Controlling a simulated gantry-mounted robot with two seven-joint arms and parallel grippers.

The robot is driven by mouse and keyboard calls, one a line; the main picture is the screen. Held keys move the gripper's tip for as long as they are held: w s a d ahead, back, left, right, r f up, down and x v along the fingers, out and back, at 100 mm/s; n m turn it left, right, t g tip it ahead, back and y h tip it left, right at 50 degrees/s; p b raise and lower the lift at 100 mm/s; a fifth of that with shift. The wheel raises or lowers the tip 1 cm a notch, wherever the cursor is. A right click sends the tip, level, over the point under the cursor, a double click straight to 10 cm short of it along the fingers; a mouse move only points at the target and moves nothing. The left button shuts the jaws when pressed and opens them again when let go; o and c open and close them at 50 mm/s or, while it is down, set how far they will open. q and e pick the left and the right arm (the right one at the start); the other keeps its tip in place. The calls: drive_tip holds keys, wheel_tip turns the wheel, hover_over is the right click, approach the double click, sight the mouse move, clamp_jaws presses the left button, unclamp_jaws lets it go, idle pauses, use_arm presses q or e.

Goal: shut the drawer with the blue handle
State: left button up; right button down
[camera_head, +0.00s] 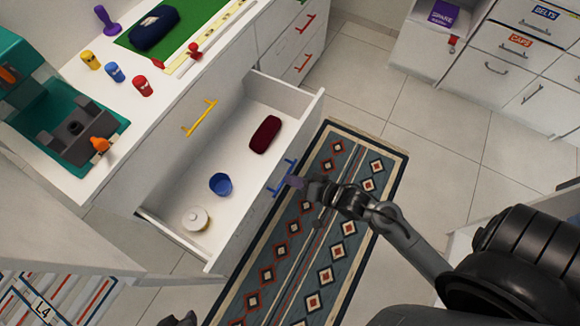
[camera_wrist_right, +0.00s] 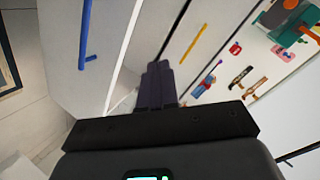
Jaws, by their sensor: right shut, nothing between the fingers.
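The drawer (camera_head: 225,262) with the blue handle (camera_head: 284,178) is pulled out from the white cabinet. A dark red pouch (camera_head: 265,134), a blue bowl (camera_head: 220,184) and a round cream lidded container (camera_head: 196,218) lie inside it. My right gripper (camera_head: 294,181) is shut and empty, right beside the blue handle in the head view; I cannot tell whether they touch. In the wrist view the handle (camera_wrist_right: 85,35) is left of the closed fingers (camera_wrist_right: 158,84), with a visible gap in the picture. A dark part at the bottom edge (camera_head: 178,319) may be my left gripper; its jaws are unclear.
A yellow handle (camera_head: 199,118) is on the cabinet front behind the open drawer. The countertop (camera_head: 175,90) holds small colored items and a teal machine (camera_head: 60,125). A patterned rug (camera_head: 335,190) covers the floor beside the drawer. White drawers (camera_head: 505,60) stand at the upper right.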

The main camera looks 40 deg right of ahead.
wheel_tip(320, 180, down, 5)
drive_tip(key=d+m+t+y+b, duration=0.2)
drive_tip(key=m+b, duration=0.1)
drive_tip(key=m+t+b, duration=0.2)
drive_tip(key=m+b, duration=0.2)
approach(276, 165)
drive_tip(key=b+x, duration=0.2)
drive_tip(key=x, duration=0.1)
drive_tip(key=b+x, duration=0.3)
drive_tip(key=shift+f, duration=0.2)
drive_tip(key=shift+w+a+b, duration=0.15)
drive_tip(key=shift+w+b, duration=0.2)
drive_tip(key=shift+w+r, duration=0.1)
